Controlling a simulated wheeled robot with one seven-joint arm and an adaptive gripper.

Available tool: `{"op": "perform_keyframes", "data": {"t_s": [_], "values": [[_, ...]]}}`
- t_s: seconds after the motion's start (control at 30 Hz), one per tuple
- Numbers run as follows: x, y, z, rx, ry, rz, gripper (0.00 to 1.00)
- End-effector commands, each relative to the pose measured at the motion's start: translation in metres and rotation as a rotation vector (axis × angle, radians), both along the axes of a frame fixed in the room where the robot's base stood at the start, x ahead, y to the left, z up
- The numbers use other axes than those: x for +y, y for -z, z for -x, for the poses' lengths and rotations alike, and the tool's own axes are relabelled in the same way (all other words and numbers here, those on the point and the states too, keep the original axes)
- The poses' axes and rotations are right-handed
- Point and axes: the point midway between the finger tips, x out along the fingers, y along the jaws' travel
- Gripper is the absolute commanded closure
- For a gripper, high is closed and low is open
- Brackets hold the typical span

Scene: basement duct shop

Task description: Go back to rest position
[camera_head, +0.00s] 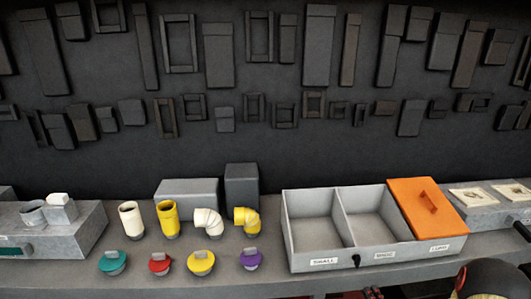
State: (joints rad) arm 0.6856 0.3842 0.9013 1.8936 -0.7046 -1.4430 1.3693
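My gripper is not visible in the head view. A dark rounded shape at the bottom right corner may be part of my arm, but I cannot tell. On the bench (190,281) stand a white straight pipe (131,220), a yellow straight pipe (168,218), a white elbow (208,221) and a yellow elbow (246,219). In front of them are a teal knob (112,262), a red one (160,263), a yellow one (201,262) and a purple one (251,259).
A grey divided bin (352,257) has two open, empty-looking compartments and an orange lid (427,208) over the right one. Grey blocks (188,192) stand behind the pipes. A grey box (83,232) is at left. The dark wall (185,94) holds many dark fittings.

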Motion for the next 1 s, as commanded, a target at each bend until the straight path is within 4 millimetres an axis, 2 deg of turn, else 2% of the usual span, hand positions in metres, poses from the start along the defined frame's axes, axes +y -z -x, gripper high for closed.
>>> {"op": "perform_keyframes", "data": {"t_s": [0.1, 0.2, 0.3, 0.43, 0.57, 0.67, 0.73, 0.87, 1.0], "values": [[-0.004, 0.057, 0.021, 0.221, -0.005, 0.142, 0.42], [-0.013, 0.096, 0.047, 0.422, -0.031, 0.266, 0.42], [-0.026, 0.114, 0.073, 0.607, -0.071, 0.384, 0.42], [-0.036, 0.112, 0.103, 0.820, -0.156, 0.520, 0.42], [-0.038, 0.087, 0.131, 0.997, -0.265, 0.631, 0.42], [-0.031, 0.055, 0.150, 1.110, -0.361, 0.698, 0.42], [-0.021, 0.027, 0.163, 1.172, -0.434, 0.738, 0.42], [0.010, -0.033, 0.188, 1.249, -0.575, 0.793, 0.42], [0.053, -0.097, 0.214, 1.265, -0.712, 0.839, 0.42]]}}
